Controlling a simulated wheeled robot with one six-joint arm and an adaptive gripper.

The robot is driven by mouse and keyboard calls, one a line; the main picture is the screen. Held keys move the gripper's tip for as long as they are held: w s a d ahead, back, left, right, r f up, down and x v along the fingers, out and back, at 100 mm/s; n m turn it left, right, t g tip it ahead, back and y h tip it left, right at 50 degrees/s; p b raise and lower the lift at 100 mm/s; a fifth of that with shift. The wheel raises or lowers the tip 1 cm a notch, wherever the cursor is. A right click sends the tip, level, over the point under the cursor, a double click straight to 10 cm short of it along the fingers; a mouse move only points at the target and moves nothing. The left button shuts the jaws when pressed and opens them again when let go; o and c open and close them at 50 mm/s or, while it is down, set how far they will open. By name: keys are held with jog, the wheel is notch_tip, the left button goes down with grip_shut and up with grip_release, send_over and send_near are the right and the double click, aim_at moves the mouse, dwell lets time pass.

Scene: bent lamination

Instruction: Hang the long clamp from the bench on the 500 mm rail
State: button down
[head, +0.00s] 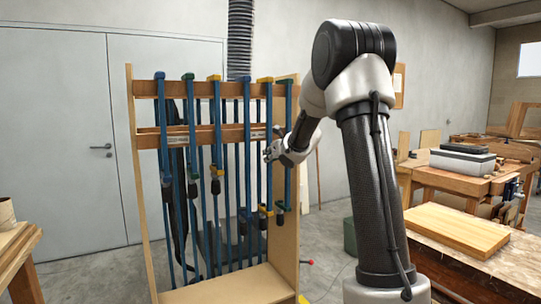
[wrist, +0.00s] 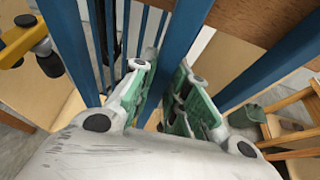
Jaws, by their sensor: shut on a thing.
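My gripper (head: 270,151) is at the right part of the clamp rack, in front of its lower rail. In the wrist view my gripper (wrist: 163,78) is shut on a long blue clamp (wrist: 183,35), its bar between the green-padded fingers. The bar runs steeply through the jaws; its ends are outside that view. In the head view the held clamp is hard to tell from the others. The rack has an upper wooden rail (head: 178,89) and a lower rail (head: 203,135). Small labels on the lower rail are too small to read. No clamp shows on the right bench (head: 497,271).
Several blue clamps (head: 218,110) hang close together on the rack. A wooden side panel (head: 284,250) stands at its right end. In the wrist view another blue bar (wrist: 262,72) is just right of the fingers. A wooden board (head: 455,228) lies on the right bench.

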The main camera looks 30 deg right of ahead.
jog(key=shift+r, duration=0.1)
jog(key=c, duration=1.5)
grip_release()
jog(key=shift+o, duration=0.9)
jog(key=v, duration=1.2)
jog(key=shift+a, duration=0.1)
jog(key=v, duration=0.6)
